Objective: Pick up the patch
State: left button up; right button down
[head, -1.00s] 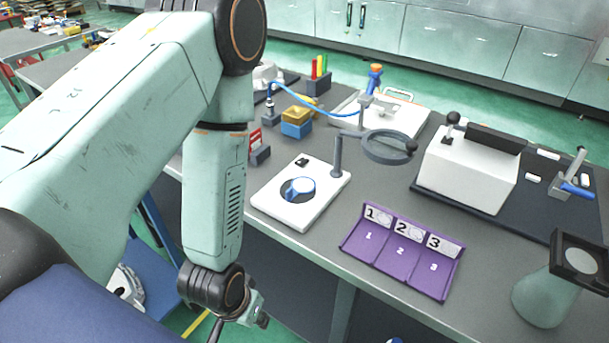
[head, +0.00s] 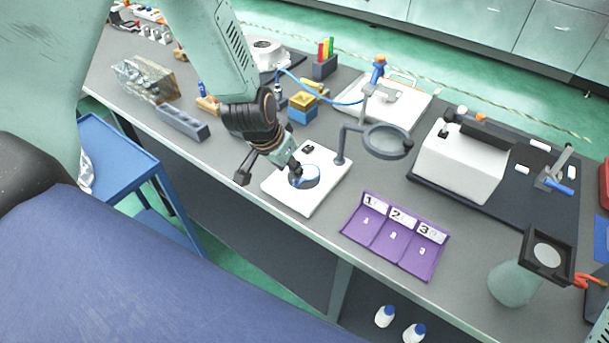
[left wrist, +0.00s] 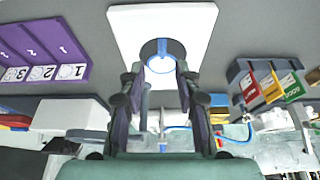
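A round white piece with a blue rim, which I take to be the patch (head: 306,180), lies in the dark round opening of a white plate (head: 301,202) near the table's front edge. In the left wrist view the patch (left wrist: 160,62) shows below a blue strip, between the fingertips. My left gripper (head: 270,173) is open, its fingers spread above the plate, one tip close to the patch in the head view. In the left wrist view the gripper (left wrist: 157,72) holds nothing. Whether it touches the patch cannot be told. My right gripper is not in view.
A magnifier on a stand (head: 387,142) rises just right of the plate. A purple numbered tray (head: 395,236) lies to the right. A blue cart (head: 118,152) stands at the left.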

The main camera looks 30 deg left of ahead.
aim_at(294, 180)
pick_arm(q)
jog(key=shift+w+d+f, duration=0.1)
jog(key=shift+w+f, duration=0.15)
jog(key=shift+f, duration=0.4)
jog(key=b+x, duration=0.2)
jog(key=x, duration=0.2)
jog(key=shift+s+a+f+b, duration=0.15)
jog(key=shift+a+f+b, duration=0.05)
jog(key=shift+a+b, duration=0.15)
jog(key=shift+w+f, duration=0.3)
jog(key=shift+f, duration=0.05)
jog(key=shift+d+r, duration=0.1)
jog(key=shift+d, duration=0.05)
jog(key=shift+c, duration=0.3)
jog(key=shift+s, duration=0.15)
jog(key=c, duration=0.3)
grip_shut()
